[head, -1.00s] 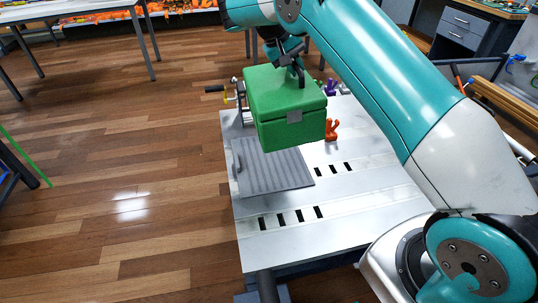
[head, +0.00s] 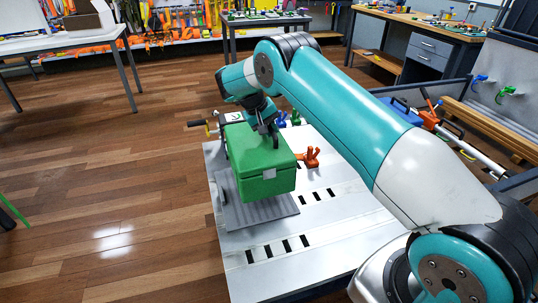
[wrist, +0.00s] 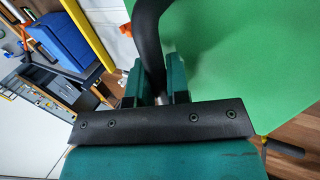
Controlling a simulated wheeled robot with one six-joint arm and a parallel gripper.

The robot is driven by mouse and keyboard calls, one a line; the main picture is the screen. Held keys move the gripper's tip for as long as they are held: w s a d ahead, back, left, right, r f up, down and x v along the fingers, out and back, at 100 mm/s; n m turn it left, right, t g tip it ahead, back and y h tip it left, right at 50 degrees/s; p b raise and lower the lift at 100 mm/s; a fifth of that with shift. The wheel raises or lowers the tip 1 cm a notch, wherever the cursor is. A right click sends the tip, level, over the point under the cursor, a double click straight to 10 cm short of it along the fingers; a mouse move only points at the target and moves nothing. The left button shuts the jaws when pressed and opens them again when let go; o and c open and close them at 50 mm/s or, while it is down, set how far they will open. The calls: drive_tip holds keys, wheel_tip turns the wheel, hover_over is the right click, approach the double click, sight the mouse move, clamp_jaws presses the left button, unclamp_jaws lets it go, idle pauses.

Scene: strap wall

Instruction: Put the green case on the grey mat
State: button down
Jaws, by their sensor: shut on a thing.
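The green case (head: 256,160) hangs from my gripper (head: 269,136) in the head view, with a grey latch on its front. My gripper is shut on the case's dark handle, which also shows between the jaws in the wrist view (wrist: 150,45). The grey mat (head: 262,214) lies on the white table under the case. The case covers much of the mat, and whether its underside touches the mat is hard to tell. In the wrist view the green case (wrist: 245,55) fills the upper right.
The white table (head: 330,235) has rows of dark slots and bare room at the front. An orange clamp (head: 310,158) stands right of the case. A crank handle (head: 198,123) sticks out at the table's far left corner. Wooden floor is open to the left.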

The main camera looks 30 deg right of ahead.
sight(255, 140)
drive_tip(key=shift+f, duration=4.3)
drive_tip(key=c, duration=1.1)
unclamp_jaws()
drive_tip(key=shift+f, duration=0.1)
drive_tip(key=v, duration=1.2)
drive_tip(key=shift+d+p, duration=0.1)
drive_tip(key=shift+p, duration=0.2)
drive_tip(key=s+a+r+n+t+y, duration=0.1)
drive_tip(key=s+a+r+n, duration=0.15)
drive_tip(key=r, duration=0.25)
drive_tip(key=s+a+r+n+y, duration=0.1)
drive_tip(key=s+a+r, duration=0.25)
drive_tip(key=r, duration=0.25)
drive_tip(key=s+a+r+n+t+y, duration=0.1)
drive_tip(key=s+a+r+n, duration=0.1)
drive_tip(key=s+r, duration=0.25)
drive_tip(key=s+a+r+n+y, duration=0.1)
drive_tip(key=s+a+y, duration=0.1)
drive_tip(key=s, duration=0.8)
drive_tip(key=s+a+r+n+y, duration=0.1)
drive_tip(key=s+a, duration=0.3)
drive_tip(key=s, duration=0.7)
drive_tip(key=s+a+r+n+g+y, duration=0.1)
drive_tip(key=s+a+r+y, duration=0.1)
drive_tip(key=s, duration=0.8)
drive_tip(key=shift+s+a+r+n+y, duration=0.25)
drive_tip(key=shift+s+a+n+y, duration=0.15)
drive_tip(key=shift+y, duration=0.3)
